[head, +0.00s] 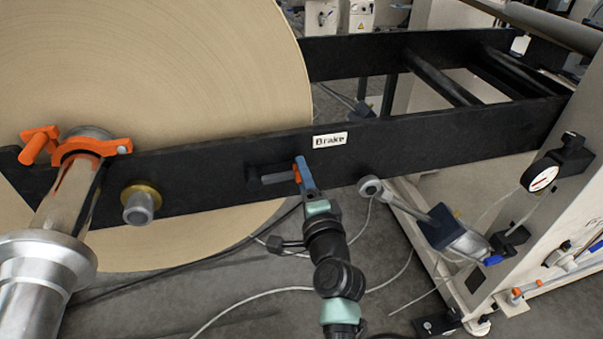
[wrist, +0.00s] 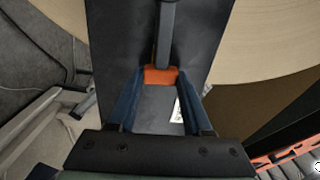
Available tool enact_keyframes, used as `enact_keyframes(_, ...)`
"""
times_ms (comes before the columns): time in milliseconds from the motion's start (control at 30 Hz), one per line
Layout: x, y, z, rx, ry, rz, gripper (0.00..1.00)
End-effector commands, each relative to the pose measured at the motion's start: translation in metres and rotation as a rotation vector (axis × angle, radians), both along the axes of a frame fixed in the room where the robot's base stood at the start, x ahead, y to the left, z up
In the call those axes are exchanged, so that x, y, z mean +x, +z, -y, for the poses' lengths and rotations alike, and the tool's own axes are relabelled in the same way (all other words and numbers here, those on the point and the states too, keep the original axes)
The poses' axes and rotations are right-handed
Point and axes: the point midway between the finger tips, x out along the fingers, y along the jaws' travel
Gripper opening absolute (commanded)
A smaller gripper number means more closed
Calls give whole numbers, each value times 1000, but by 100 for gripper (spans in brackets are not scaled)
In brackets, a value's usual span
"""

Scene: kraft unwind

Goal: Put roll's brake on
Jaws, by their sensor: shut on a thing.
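The brake lever (head: 272,179) is a dark bar with an orange end, on the side of the black beam (head: 430,135), below and left of the white "Brake" label (head: 330,140). It lies roughly along the beam, its orange end to the right. My gripper (head: 301,172) is shut on that orange end. In the wrist view the orange end (wrist: 160,76) sits between the blue fingertips, and the lever's dark shaft (wrist: 166,35) runs away from it. The big kraft paper roll (head: 170,60) stands behind the beam.
A metal shaft (head: 70,195) with an orange clamp (head: 92,147) crosses the beam at left. A round fitting (head: 140,204) sticks out of the beam. A grey cylinder (head: 455,235) and a dial gauge (head: 543,178) are at right. Cables lie on the floor.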

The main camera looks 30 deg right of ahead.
Motion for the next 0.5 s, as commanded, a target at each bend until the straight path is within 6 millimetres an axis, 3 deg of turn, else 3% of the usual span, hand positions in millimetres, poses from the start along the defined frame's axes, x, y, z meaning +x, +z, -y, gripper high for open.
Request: enact_keyframes(500, 0, -9, 0, 86, 1, 24, 0)
